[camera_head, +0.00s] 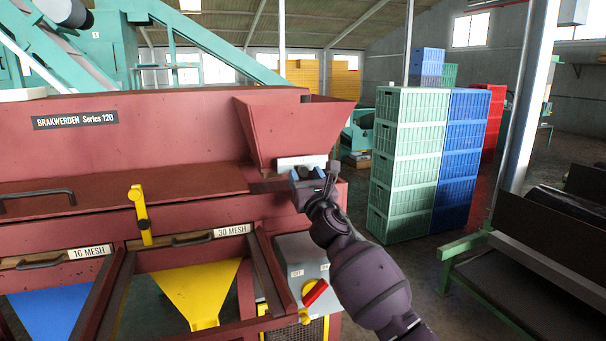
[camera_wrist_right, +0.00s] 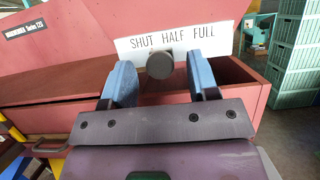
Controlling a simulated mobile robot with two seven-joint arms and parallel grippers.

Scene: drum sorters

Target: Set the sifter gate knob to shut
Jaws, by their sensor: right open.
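The sifter gate knob (camera_wrist_right: 160,65) is a dark round knob. In the right wrist view it shows just under a white label (camera_wrist_right: 170,40) reading "SHUT HALF FULL", below the space between "SHUT" and "HALF". My right gripper (camera_wrist_right: 161,82) is open, with one blue finger on each side of the knob and a visible gap on both sides. In the head view the right gripper (camera_head: 310,182) is at the front of the red hopper (camera_head: 290,125), just below the white label (camera_head: 300,162). My left gripper is not in view.
The red sifter (camera_head: 190,215) carries a yellow lever (camera_head: 139,212), drawer handles and mesh labels. A grey control box (camera_head: 295,262) with a red switch (camera_head: 315,292) is below my right gripper. Stacked green crates (camera_head: 405,165) and blue crates (camera_head: 460,150) stand to the right.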

